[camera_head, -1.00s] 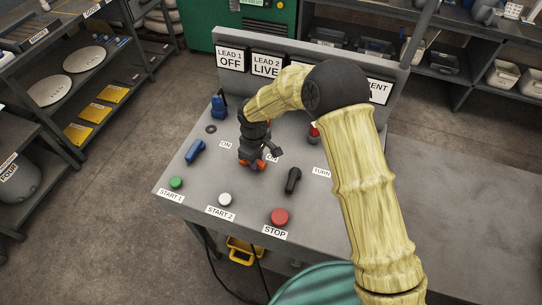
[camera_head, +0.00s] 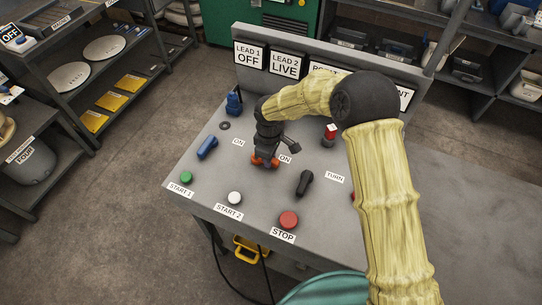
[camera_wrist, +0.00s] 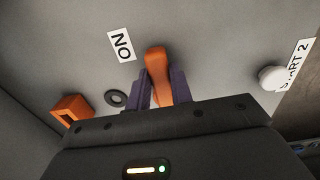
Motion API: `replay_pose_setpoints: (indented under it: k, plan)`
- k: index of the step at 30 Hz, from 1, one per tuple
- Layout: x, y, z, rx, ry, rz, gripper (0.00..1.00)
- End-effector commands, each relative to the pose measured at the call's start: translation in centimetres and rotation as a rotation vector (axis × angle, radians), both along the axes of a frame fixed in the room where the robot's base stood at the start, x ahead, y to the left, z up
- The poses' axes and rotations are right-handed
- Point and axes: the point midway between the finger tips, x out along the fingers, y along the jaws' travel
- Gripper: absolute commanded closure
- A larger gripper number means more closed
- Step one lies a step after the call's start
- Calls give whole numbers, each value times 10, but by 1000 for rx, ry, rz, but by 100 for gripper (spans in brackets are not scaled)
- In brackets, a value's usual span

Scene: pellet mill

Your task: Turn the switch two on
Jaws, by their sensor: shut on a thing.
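The orange switch handle (camera_head: 257,161) is on the grey sloping panel, between two ON labels (camera_head: 238,142) (camera_head: 285,160). My gripper (camera_head: 265,158) is down at the panel and shut on this handle. In the wrist view the handle (camera_wrist: 157,72) stands between the dark purplish fingers of my gripper (camera_wrist: 160,92), beside one ON label (camera_wrist: 122,46). Its base is partly hidden by my gripper. The sign LEAD 2 LIVE (camera_head: 285,65) is on the upright board behind, beside LEAD 1 OFF (camera_head: 249,57).
A blue handle (camera_head: 207,147) is to the left, a black handle (camera_head: 304,183) to the right. Green (camera_head: 187,177), white (camera_head: 235,198) and red (camera_head: 288,220) buttons line the front. A blue plug (camera_head: 234,103) stands behind. The wrist view shows an orange block (camera_wrist: 72,108) and dark ring (camera_wrist: 115,98).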

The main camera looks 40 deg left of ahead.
Motion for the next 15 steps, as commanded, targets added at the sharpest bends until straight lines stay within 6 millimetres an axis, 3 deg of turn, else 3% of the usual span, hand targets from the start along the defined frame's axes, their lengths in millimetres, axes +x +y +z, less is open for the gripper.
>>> replay_pose_setpoints:
  k: [1,2,4,15]
  plan:
    - [2,1,2,4,-5,5,100]
    - [2,1,2,4,-5,5,72]
    - [2,1,2,4,-5,3,59]
    - [2,0,3,3,-2,0,56]
